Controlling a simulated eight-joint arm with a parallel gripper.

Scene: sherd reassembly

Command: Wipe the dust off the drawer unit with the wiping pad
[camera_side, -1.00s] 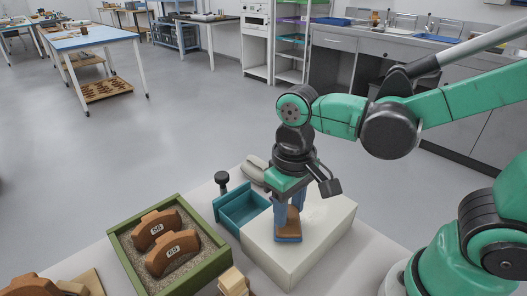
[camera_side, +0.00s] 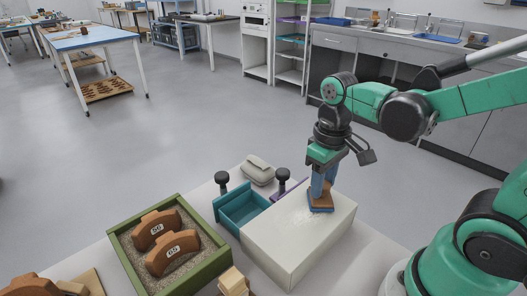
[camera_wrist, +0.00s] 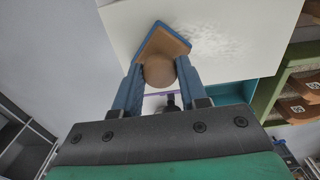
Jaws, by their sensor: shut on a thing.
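The drawer unit (camera_side: 290,246) is a white box on the table, its pale top also filling much of the wrist view (camera_wrist: 240,25). A teal drawer (camera_side: 240,212) stands open on its left side and looks empty; a purple part (camera_side: 297,184) shows behind it. My gripper (camera_side: 322,187) points down over the unit's far right part, its blue fingers shut on the wiping pad's brown grip (camera_wrist: 158,72). The wiping pad (camera_side: 319,207), brown with a blue edge, appears to rest on the top. Faint speckles show beside it in the wrist view; I cannot tell how much is dust.
A green-framed sand tray (camera_side: 207,278) with two numbered brown sherds (camera_side: 172,254) stands at left. Black knobs (camera_side: 222,178) stand near the drawers. A grey lidded object (camera_side: 257,170) lies behind. Wooden blocks (camera_side: 233,281) sit at the front. The unit's near top is clear.

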